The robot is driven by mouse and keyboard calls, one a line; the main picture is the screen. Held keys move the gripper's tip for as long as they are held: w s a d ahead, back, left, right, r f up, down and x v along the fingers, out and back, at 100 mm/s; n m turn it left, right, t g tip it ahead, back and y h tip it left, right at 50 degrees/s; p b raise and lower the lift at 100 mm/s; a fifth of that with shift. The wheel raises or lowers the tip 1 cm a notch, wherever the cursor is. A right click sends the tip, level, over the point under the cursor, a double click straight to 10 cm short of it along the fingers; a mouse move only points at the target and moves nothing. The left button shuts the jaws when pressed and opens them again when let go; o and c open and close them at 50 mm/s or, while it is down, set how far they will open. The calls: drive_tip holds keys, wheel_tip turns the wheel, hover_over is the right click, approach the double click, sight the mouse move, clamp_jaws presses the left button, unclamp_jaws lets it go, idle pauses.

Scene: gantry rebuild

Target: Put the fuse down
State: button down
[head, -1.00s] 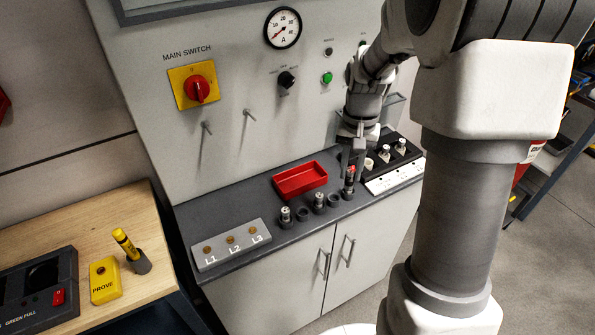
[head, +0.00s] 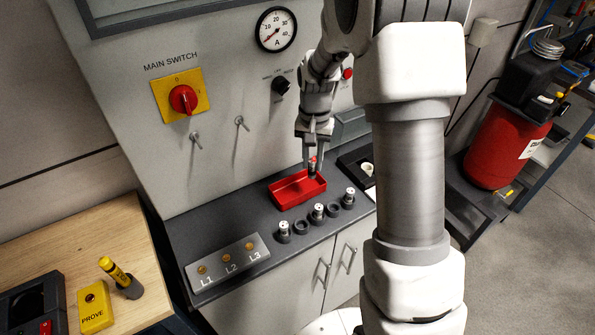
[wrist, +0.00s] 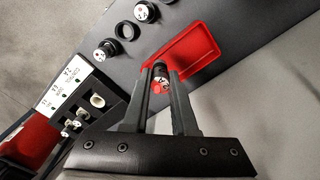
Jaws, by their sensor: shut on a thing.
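My gripper (head: 314,160) points down and is shut on a fuse with a red end (head: 312,167). The fuse is at the right end of the red tray (head: 283,204), by its back corner. In the wrist view the fuse (wrist: 160,78) sits between the two fingers, over one end of the tray (wrist: 205,37). I cannot tell whether its lower end touches the tray floor. The visible tray floor is empty. Three pale-topped fuses stand in a row in front of the tray: left (head: 284,229), middle (head: 318,211) and right (head: 350,195).
Empty dark rings (head: 301,227) stand between the fuses. A grey L1-L2-L3 block (head: 228,262) lies at the counter's left. The upright switch panel (head: 225,130) rises close behind the tray. A black holder with white pieces (head: 366,168) is to the right, partly hidden by my arm.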

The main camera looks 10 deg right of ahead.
drive_tip(key=w+a+f, duration=0.1)
drive_tip(key=f, duration=0.1)
drive_tip(key=w+a+f, duration=0.1)
drive_tip(key=f, duration=0.1)
drive_tip(key=w+a+f+p, duration=0.1)
drive_tip(key=f, duration=0.1)
drive_tip(key=shift+f, duration=0.3)
drive_tip(key=shift+f+b, duration=0.6)
drive_tip(key=c, duration=0.7)
unclamp_jaws()
drive_tip(key=shift+r, duration=0.1)
